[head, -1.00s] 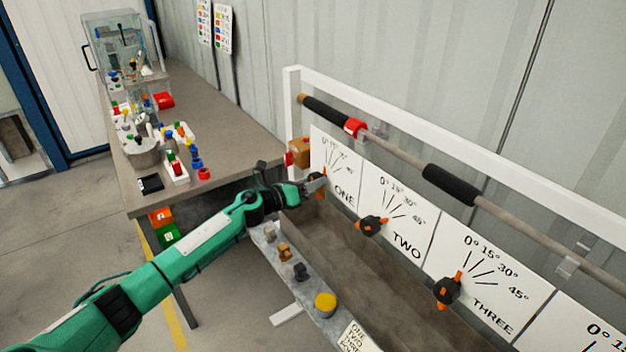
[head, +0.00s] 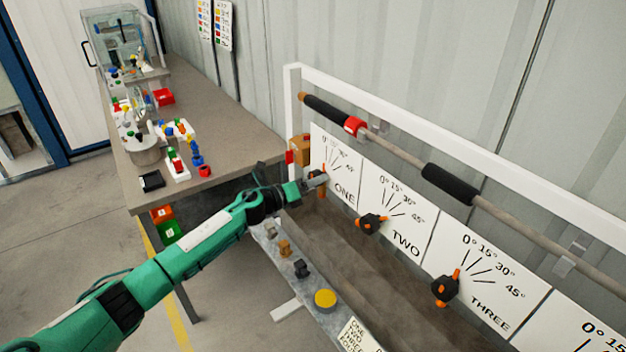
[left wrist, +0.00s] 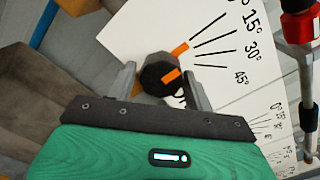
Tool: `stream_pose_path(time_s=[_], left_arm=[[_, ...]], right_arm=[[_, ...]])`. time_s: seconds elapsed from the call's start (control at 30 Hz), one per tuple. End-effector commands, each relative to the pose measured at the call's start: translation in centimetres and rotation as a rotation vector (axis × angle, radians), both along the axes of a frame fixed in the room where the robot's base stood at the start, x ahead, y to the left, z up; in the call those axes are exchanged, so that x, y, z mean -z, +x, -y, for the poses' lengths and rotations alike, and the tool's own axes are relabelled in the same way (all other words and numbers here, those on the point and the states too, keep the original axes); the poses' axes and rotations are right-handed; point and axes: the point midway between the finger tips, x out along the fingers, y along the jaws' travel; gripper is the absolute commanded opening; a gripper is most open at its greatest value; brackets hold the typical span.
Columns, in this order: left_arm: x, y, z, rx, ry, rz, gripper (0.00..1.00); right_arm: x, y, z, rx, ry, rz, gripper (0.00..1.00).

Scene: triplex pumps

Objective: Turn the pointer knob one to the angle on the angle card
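Knob one (left wrist: 156,74) is black with an orange pointer, mounted on the white ONE plate (left wrist: 140,30). In the left wrist view its pointer slants up and right, towards the low-angle end of the printed lines. My left gripper (left wrist: 160,84) is open, with one finger on each side of the knob and small gaps showing. In the head view my left gripper (head: 316,180) is at the ONE plate (head: 345,160) and partly covers the knob. A card with ONE, TWO, THREE (head: 357,338) is at the lower edge; its angles are not readable. My right gripper is out of view.
Knob two (head: 371,224) and knob three (head: 445,288) are on plates to the right. A ledge holds a yellow button (head: 325,299) and small knobs. A rail with black grips (head: 450,184) runs above the plates. A cluttered bench (head: 220,130) stands at the left.

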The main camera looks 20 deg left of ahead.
Motion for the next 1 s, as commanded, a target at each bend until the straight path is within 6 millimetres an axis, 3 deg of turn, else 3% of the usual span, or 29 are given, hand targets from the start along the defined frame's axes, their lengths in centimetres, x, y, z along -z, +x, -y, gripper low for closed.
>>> stream_pose_path(time_s=[0.47,1.0], left_arm=[[-0.1,-0.6,-0.8,-0.005,0.005,0.005,0.63],[0.3,-8.7,-6.9,-0.002,0.004,0.003,0.63]], right_arm=[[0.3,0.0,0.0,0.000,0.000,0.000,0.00],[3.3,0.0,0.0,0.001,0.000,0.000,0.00]])
